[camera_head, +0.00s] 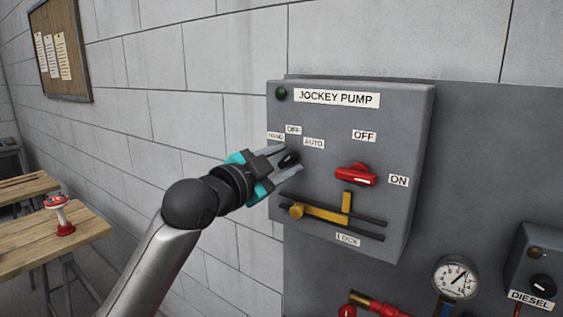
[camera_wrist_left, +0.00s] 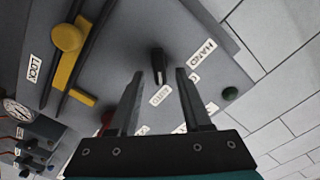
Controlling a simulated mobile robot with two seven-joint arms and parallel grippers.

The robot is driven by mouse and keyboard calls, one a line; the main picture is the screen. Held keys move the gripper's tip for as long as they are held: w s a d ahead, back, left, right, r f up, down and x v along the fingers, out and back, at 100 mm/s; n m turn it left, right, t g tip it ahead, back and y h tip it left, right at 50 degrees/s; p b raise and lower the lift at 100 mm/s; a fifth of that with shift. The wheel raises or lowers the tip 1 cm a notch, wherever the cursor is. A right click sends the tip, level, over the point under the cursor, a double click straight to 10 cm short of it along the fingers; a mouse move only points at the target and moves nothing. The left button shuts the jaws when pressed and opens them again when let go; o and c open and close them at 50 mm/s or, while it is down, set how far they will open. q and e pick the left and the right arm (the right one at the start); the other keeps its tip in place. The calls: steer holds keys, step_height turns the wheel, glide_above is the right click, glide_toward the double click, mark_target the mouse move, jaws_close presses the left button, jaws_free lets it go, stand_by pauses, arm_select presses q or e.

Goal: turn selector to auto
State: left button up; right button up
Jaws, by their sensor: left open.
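The black selector knob (camera_head: 289,160) is on the grey jockey pump box (camera_head: 392,122), below the HAND, OFF and AUTO (camera_head: 314,143) labels. My left gripper (camera_head: 287,163) is open at the knob, reaching in from the left. In the left wrist view the knob (camera_wrist_left: 157,62) lies at the gap between the open fingertips (camera_wrist_left: 161,76), with space on both sides. There its long axis runs nearly vertically, its lower end towards the AUTO label (camera_wrist_left: 160,95). I cannot tell for sure which end is the pointer. My right gripper is not in view.
A red rotary handle (camera_head: 356,175) with OFF and ON labels is right of the knob. A pressure gauge (camera_head: 455,278) and DIESEL box (camera_head: 535,270) are lower right. A wooden table (camera_head: 40,250) stands at left.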

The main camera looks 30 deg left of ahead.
arm_select(q)
steer(key=shift+s, duration=0.1)
steer(key=s+a+b, duration=0.2)
steer(key=s+b, duration=1.3)
stand_by(0.5)
stand_by(0.5)
